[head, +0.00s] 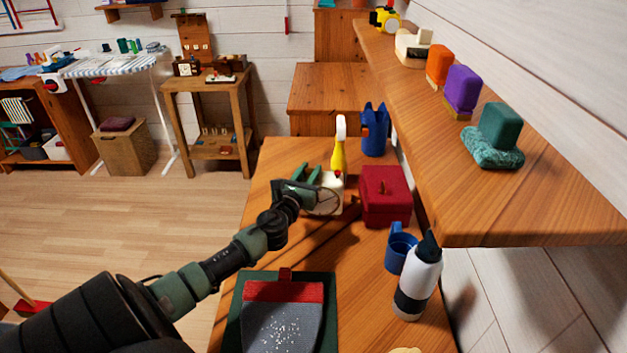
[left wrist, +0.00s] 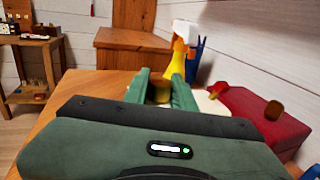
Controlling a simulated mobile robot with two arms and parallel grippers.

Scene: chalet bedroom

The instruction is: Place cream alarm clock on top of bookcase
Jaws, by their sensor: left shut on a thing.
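The cream alarm clock (head: 328,197) is a pale block with a round face, at the far half of a long wooden top (head: 283,158). My left gripper (head: 307,175) is shut on it, its green fingers partly covering it. In the left wrist view the green fingers (left wrist: 161,88) point away from me, and part of the cream clock (left wrist: 209,104) shows at their right. I cannot tell whether the clock touches the wood. I cannot tell which piece of furniture is the bookcase. My right gripper is not in view.
A red box (head: 386,195) stands just right of the clock, and a yellow spray bottle (head: 339,155) stands behind it. A blue mug (head: 399,247), a white bottle (head: 416,280) and a dustpan (head: 283,318) are nearer. A wall shelf (head: 510,205) overhangs the right side.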

